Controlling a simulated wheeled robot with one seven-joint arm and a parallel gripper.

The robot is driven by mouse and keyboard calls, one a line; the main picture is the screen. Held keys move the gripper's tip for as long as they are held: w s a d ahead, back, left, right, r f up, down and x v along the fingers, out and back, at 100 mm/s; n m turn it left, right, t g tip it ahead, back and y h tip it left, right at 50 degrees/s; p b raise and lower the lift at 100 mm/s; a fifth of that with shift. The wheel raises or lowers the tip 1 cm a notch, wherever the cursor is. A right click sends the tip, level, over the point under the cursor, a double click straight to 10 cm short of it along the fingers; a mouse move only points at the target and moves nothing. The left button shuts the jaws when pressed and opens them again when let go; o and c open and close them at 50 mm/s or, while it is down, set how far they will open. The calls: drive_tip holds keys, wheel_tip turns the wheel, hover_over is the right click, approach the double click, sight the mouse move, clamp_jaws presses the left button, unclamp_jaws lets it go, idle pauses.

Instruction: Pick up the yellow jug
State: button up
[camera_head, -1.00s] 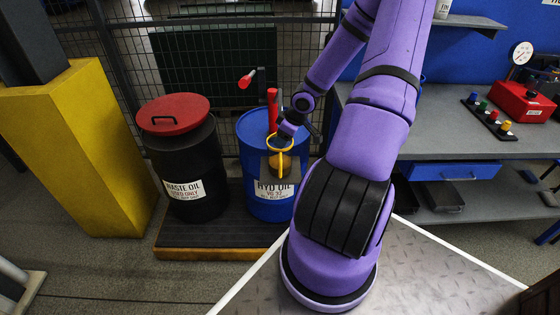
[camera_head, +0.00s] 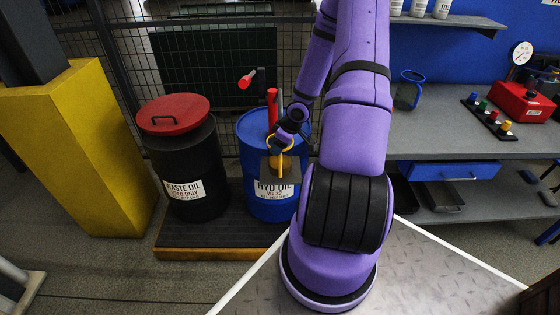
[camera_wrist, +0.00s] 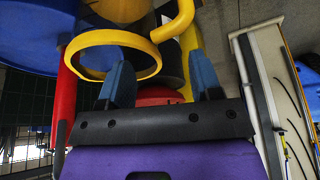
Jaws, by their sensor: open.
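The yellow jug (camera_head: 282,167) is in front of the blue drum in the head view, with its looped yellow rim up. In the wrist view its round rim (camera_wrist: 113,36) is at upper left, and a bent yellow bar (camera_wrist: 178,27), seemingly its handle, runs down beside the right finger. My gripper (camera_wrist: 158,62) is open, its two blue fingers apart close to the rim and handle. In the head view my dark gripper is just above the jug. I cannot tell whether either finger touches it. What bears the jug is hidden.
The blue drum (camera_head: 257,193) and a black drum (camera_head: 187,165) with a red lid stand on a low pallet (camera_head: 210,240). A red upright (camera_head: 272,105) rises by the blue drum. Wire mesh is behind.

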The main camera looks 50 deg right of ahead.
drive_tip(key=x, duration=0.3)
drive_tip(key=shift+w+f, duration=0.15)
drive_tip(key=shift+f, duration=0.2)
clamp_jaws()
